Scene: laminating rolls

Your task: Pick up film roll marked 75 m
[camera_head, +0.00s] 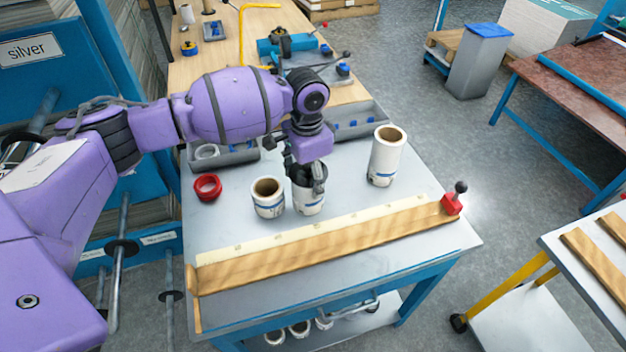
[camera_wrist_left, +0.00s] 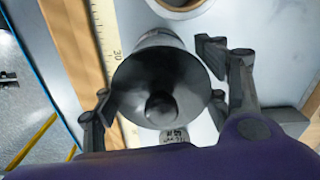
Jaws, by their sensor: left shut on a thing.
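My left gripper (camera_head: 314,186) reaches down onto the middle film roll (camera_head: 308,204), a white upright roll with a blue band, and is shut on it. In the left wrist view the roll (camera_wrist_left: 160,68) shows a dark, hollow-looking top between the two fingers of my left gripper (camera_wrist_left: 158,98). A small label (camera_wrist_left: 174,135) below it carries upside-down characters that look like 75 m. Another short white roll (camera_head: 268,206) stands just left of it. A taller white roll (camera_head: 385,160) stands to the right. My right gripper is out of view.
A wooden strip with a ruler edge (camera_head: 330,238) runs along the table front (camera_head: 440,258), ending at a red block with a black knob (camera_head: 452,204). A red tape ring (camera_head: 207,188) lies left. Grey trays (camera_head: 355,124) stand behind the rolls.

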